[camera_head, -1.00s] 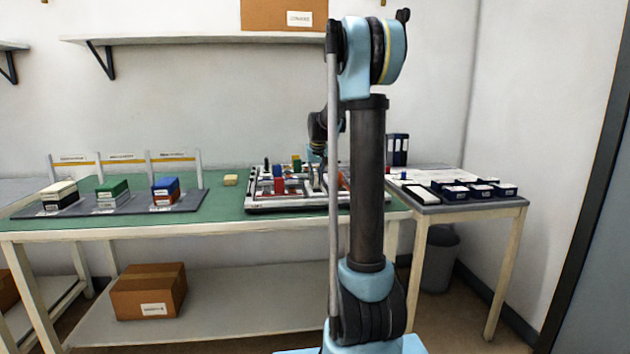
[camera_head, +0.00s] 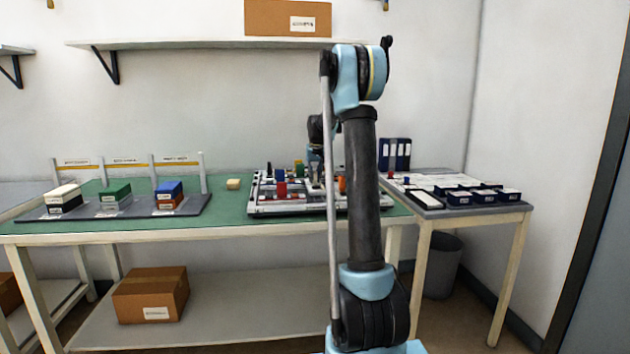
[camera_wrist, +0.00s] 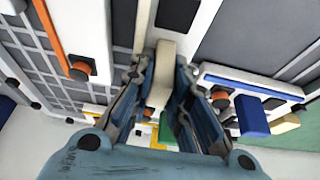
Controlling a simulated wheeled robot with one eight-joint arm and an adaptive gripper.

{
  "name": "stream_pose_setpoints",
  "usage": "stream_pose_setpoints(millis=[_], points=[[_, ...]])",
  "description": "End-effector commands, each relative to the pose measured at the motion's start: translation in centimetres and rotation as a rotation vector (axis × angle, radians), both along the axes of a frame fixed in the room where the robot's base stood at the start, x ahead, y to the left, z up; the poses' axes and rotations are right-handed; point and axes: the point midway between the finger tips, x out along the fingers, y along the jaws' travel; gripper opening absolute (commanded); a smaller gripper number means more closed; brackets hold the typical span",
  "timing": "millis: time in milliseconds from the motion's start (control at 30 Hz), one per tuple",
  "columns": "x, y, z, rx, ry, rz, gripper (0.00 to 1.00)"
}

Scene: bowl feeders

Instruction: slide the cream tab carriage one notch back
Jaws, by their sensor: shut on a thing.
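The cream tab (camera_wrist: 162,72) stands between the two fingers of my gripper (camera_wrist: 163,84) in the wrist view, and the fingers are shut on it. The cream tab cannot be picked out in the head view.
In the wrist view, an orange bar with a dark knob (camera_wrist: 80,70) lies left and a blue block (camera_wrist: 252,116) right. In the head view, a red block (camera_head: 281,190) stands on the feeder. Stacked boxes (camera_head: 115,192) and a small cream block (camera_head: 233,184) stand left; dark trays (camera_head: 486,197) right.

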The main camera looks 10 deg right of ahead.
Motion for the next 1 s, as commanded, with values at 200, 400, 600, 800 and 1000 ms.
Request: stream_pose_setpoints(millis=[200,400,600,800,1000], points=[[0.0,0.0,0.0,0.000,-0.001,0.000,0.00],[0.0,0.0,0.0,0.000,-0.001,0.000,0.37],[0.0,0.0,0.0,0.000,0.000,0.000,0.37],[-0.4,0.0,0.9,0.000,0.000,0.000,0.37],[-1.7,0.0,4.0,0.000,0.000,0.000,0.37]])
